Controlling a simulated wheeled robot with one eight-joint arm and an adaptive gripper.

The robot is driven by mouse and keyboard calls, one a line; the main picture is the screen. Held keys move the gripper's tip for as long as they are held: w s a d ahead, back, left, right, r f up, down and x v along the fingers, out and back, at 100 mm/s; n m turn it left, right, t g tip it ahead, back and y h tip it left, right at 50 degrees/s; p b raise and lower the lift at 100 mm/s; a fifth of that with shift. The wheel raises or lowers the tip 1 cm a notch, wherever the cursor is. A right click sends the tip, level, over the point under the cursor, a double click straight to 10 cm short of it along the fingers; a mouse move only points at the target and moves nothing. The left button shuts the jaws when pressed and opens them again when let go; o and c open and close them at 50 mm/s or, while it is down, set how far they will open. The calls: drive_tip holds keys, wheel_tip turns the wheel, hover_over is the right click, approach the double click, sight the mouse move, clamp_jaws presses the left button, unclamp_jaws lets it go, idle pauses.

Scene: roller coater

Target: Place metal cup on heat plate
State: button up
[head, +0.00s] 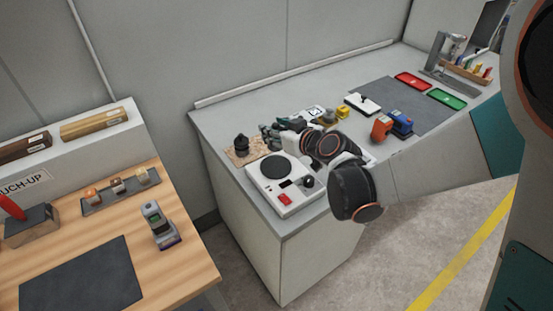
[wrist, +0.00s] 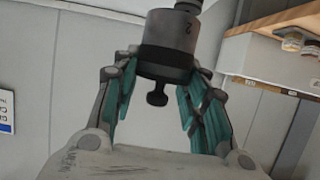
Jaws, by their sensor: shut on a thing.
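The metal cup (wrist: 165,58) shows in the wrist view as a grey cylinder marked 2, with a dark band and a black knob. My gripper (wrist: 160,66) has its teal-padded fingers on either side of it, shut on it. In the head view, my gripper (head: 266,137) reaches left, and the dark cup (head: 242,144) is at its fingertips over a speckled brown mat. I cannot tell whether it touches the mat. The heat plate (head: 275,168) is a black disc on a white unit, just in front of the cup and gripper. Nothing rests on the disc.
The white unit has a red switch (head: 285,199) and a dark knob (head: 307,182). A brown mat (head: 236,160) lies behind it. Yellow, orange and blue items (head: 400,123) stand right of my arm. A wooden bench (head: 190,240) is at left, across a gap.

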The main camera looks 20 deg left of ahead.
drive_tip(key=shift+f+b, duration=2.2)
drive_tip(key=shift+f, duration=1.75)
drive_tip(key=shift+f, duration=0.15)
drive_tip(key=o, duration=1.2)
drive_tip(key=shift+r, duration=0.2)
drive_tip(key=p+v, duration=0.2)
drive_tip(key=v, duration=1)
drive_tip(key=shift+p, duration=0.35)
drive_tip(key=shift+f, duration=0.1)
